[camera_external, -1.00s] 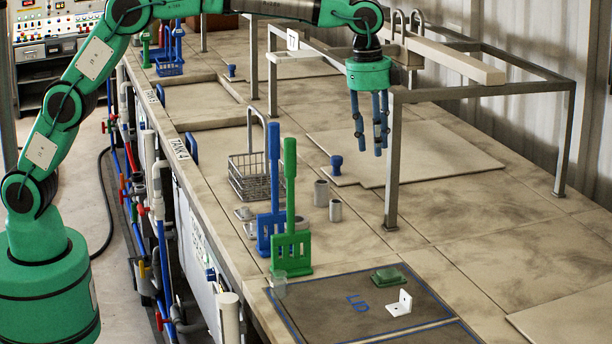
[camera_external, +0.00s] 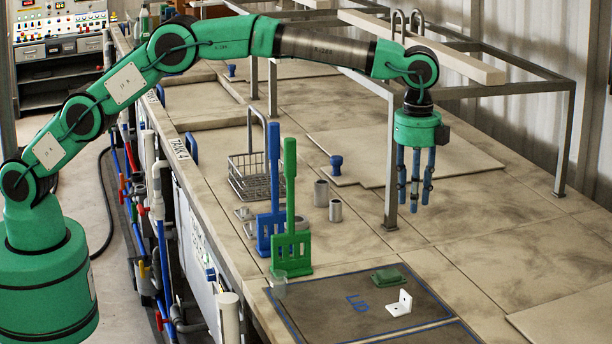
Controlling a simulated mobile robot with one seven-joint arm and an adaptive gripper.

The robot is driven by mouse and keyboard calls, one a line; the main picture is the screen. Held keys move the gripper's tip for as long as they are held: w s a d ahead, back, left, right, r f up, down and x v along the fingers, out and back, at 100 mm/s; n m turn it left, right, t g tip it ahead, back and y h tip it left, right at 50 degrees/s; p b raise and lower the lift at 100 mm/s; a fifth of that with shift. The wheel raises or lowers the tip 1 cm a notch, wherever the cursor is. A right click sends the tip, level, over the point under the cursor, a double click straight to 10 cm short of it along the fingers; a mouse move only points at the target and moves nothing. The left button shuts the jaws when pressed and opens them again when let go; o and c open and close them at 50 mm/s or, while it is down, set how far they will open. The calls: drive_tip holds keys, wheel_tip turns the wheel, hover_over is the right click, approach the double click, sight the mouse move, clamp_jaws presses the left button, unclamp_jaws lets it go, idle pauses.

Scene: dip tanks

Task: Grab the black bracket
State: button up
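I see no black bracket in this view. A small white L-shaped bracket (camera_external: 399,304) sits on the dark panel marked "LID" (camera_external: 330,318), near its right edge. My gripper (camera_external: 414,206) hangs pointing down above the tank top, beyond the bracket and well above it. Its blue fingers are apart with nothing between them.
A green block (camera_external: 388,276) lies just behind the white bracket. Green (camera_external: 291,240) and blue (camera_external: 270,228) long-handled racks, a wire basket (camera_external: 249,176) and grey cups (camera_external: 321,192) stand to the left. A metal frame (camera_external: 391,165) rises beside my gripper.

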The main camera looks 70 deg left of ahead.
wheel_tip(320, 180, down, 12)
drive_tip(key=shift+f, duration=0.1)
idle(0.4)
drive_tip(key=p, duration=0.1)
hover_over(404, 307)
wheel_tip(404, 307, down, 8)
drive_tip(key=shift+w+f, duration=0.1)
drive_tip(key=shift+f, duration=0.1)
drive_tip(key=shift+a, duration=0.1)
idle(0.3)
drive_tip(key=shift+f+p, duration=0.65)
drive_tip(key=shift+f, duration=1.95)
